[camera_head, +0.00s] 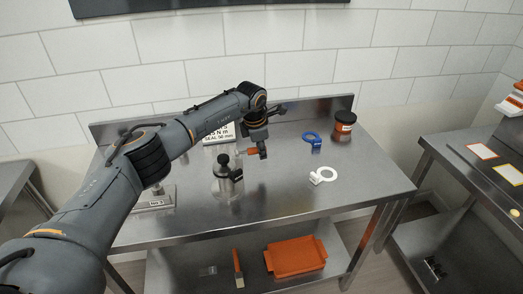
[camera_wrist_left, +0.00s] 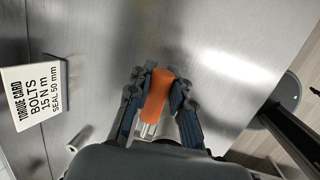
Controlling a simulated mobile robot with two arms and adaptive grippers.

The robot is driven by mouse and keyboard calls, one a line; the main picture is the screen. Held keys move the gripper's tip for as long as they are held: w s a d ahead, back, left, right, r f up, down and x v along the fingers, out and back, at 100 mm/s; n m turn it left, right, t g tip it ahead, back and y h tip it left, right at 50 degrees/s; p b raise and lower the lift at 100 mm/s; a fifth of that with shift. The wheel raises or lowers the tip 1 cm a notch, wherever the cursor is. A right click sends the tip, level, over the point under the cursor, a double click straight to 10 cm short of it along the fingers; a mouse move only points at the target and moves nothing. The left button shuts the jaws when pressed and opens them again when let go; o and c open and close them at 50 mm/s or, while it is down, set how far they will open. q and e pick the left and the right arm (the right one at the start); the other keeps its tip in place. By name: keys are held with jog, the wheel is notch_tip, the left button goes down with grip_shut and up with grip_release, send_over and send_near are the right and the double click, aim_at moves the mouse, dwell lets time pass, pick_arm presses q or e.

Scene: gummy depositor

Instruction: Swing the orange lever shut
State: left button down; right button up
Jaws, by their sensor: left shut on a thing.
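My left gripper (camera_head: 262,153) reaches in from the left over the middle of the steel table. In the left wrist view, its fingers (camera_wrist_left: 157,100) are closed around the orange lever (camera_wrist_left: 158,92), one finger on each side. In the head view only a small orange piece of the lever (camera_head: 252,151) shows beside the fingers. A clear and metal fitting with a black top (camera_head: 224,172) stands upright just left of and in front of the gripper. How the lever joins the fitting is hidden. My right gripper is not in view.
A torque card (camera_wrist_left: 37,98) stands behind the fitting. A blue ring clamp (camera_head: 311,138), a white ring clamp (camera_head: 324,175) and a dark jar (camera_head: 344,125) lie to the right on the table (camera_head: 290,205). An orange tray (camera_head: 296,257) sits on the lower shelf. The front right tabletop is clear.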

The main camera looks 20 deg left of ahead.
pick_arm(q)
jog(key=shift+a+r, duration=0.1)
dwell(0.4)
jog(key=c, duration=1.2)
grip_release()
jog(key=v, duration=1.2)
jog(key=shift+d, duration=0.2)
